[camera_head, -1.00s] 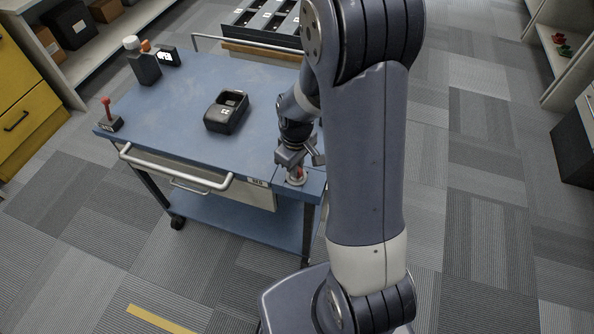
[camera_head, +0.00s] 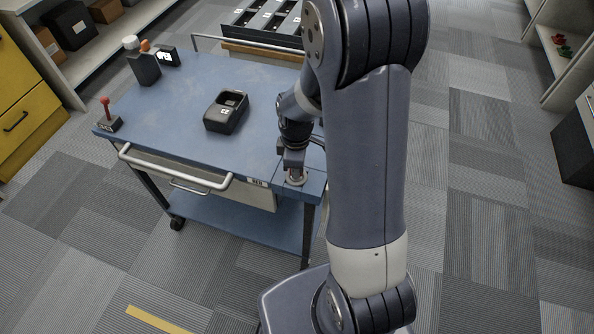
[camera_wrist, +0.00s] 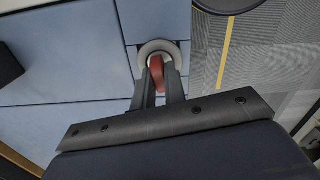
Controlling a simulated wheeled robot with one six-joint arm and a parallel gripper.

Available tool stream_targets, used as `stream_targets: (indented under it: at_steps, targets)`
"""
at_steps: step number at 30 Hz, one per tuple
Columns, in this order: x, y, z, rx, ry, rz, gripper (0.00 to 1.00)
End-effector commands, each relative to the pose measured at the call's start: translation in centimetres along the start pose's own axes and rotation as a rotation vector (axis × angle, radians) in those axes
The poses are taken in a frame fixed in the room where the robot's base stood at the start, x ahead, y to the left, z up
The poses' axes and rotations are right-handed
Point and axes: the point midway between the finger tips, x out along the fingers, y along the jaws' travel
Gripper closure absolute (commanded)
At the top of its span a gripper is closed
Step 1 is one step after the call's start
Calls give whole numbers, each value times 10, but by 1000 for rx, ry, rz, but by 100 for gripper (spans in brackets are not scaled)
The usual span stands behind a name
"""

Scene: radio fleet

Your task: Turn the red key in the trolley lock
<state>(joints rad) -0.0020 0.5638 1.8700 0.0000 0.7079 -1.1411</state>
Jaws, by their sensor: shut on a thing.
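The red key (camera_wrist: 157,70) stands in the round grey lock (camera_wrist: 149,48) at the corner of the blue trolley top (camera_head: 185,85). In the wrist view my gripper (camera_wrist: 158,80) has its two dark fingers closed on either side of the key. In the head view my gripper (camera_head: 295,172) points down at the lock (camera_head: 296,180) at the trolley's near right corner. The key is hidden there behind the fingers. I cannot tell the key's exact angle in the lock.
A black charger cradle (camera_head: 226,112) sits mid-trolley. A dark radio-like block (camera_head: 144,68) and a small red-knobbed lever (camera_head: 107,112) stand at the left. The trolley's pale push handle (camera_head: 175,172) runs along the near edge. Carpet floor is clear to the right.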

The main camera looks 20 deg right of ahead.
Motion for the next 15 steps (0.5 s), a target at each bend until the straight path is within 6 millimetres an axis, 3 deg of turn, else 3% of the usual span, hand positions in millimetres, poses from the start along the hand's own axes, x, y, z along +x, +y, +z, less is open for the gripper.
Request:
stream_targets:
  at_steps: [10, 11, 15]
  targets:
    - [0, 0, 0, -95, 0, 0, 100]
    - [0, 0, 0, -94, 0, 0, 86]
    - [0, 0, 0, -94, 0, 0, 75]
